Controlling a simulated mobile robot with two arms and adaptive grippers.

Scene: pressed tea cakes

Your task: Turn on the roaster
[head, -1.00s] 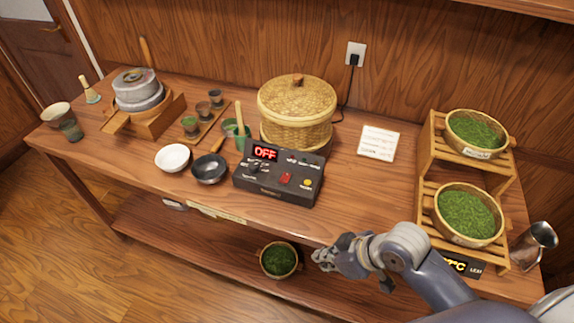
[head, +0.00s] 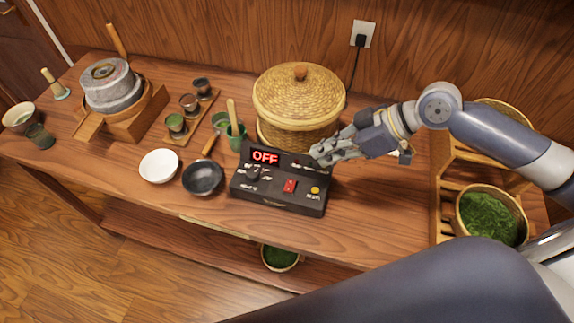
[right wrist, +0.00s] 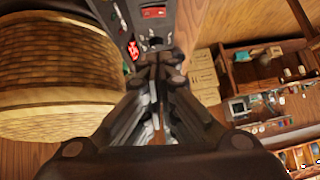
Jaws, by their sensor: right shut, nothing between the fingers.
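The roaster's black control box (head: 278,184) stands on the table in front of a lidded woven basket (head: 298,95). Its red display (head: 265,157) reads OFF. A red switch (head: 290,186) and a yellow button (head: 315,190) are on its face. My right gripper (head: 316,156) is shut and empty, above the box's back right corner, close to the basket. In the right wrist view, the closed fingers (right wrist: 158,62) point at the box (right wrist: 150,20), with the red switch (right wrist: 154,13) beyond them. I cannot tell whether they touch the box. My left gripper is not in view.
A stone mill (head: 112,88) is further left. A wooden rack with leaf baskets (head: 488,217) stands right.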

